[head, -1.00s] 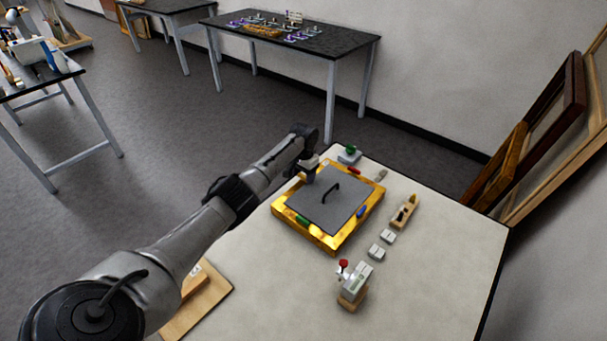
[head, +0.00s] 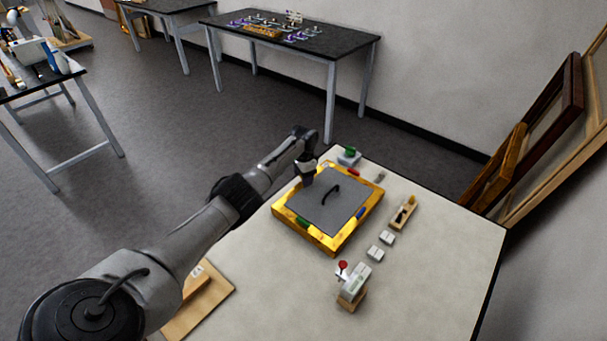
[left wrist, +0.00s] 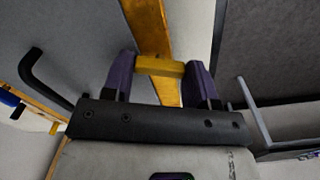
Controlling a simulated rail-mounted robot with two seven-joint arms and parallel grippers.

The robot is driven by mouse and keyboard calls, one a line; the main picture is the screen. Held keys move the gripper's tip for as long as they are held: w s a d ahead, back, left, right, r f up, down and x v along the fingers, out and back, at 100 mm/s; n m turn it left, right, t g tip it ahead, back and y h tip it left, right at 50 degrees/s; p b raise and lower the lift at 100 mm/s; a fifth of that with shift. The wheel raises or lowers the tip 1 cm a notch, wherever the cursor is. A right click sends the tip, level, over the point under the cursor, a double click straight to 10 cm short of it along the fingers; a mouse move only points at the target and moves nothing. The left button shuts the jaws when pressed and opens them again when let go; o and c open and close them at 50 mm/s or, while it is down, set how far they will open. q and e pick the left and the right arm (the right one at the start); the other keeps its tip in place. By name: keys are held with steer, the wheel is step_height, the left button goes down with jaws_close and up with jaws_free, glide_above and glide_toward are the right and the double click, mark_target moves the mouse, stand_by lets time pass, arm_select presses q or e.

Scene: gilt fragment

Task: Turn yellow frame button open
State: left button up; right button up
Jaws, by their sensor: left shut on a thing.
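The gilt frame (head: 338,243) lies flat on the pale table with a grey back panel (head: 325,210) in it. The panel carries a black handle (head: 331,193), also seen in the left wrist view (left wrist: 42,80). My left gripper (head: 306,182) is over the frame's far left side. In the left wrist view, its purple fingers (left wrist: 160,82) are shut on the yellow button (left wrist: 160,67), a short bar lying across the gilt rail. The arm hides this button in the head view. Red (head: 353,173), blue (head: 361,213) and green (head: 302,222) buttons sit on the other sides. My right gripper is out of view.
A green-topped block (head: 349,156) stands just beyond the frame. A wooden block with tools (head: 403,213), small white blocks (head: 381,246) and a red-knobbed device (head: 351,287) stand to the right. A wooden board (head: 208,297) lies at front left.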

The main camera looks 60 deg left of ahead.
arm_select(q)
steer(key=m, duration=0.2)
steer(key=shift+r+m, duration=0.1)
steer(key=shift+m, duration=0.3)
steer(key=m, duration=0.3)
steer(key=shift+m, duration=0.3)
steer(key=m, duration=0.6)
steer(key=shift+m, duration=0.6)
steer(key=o, duration=0.9)
steer(key=shift+o, duration=0.2)
step_height(320, 180, up, 14)
steer(key=p, duration=0.2)
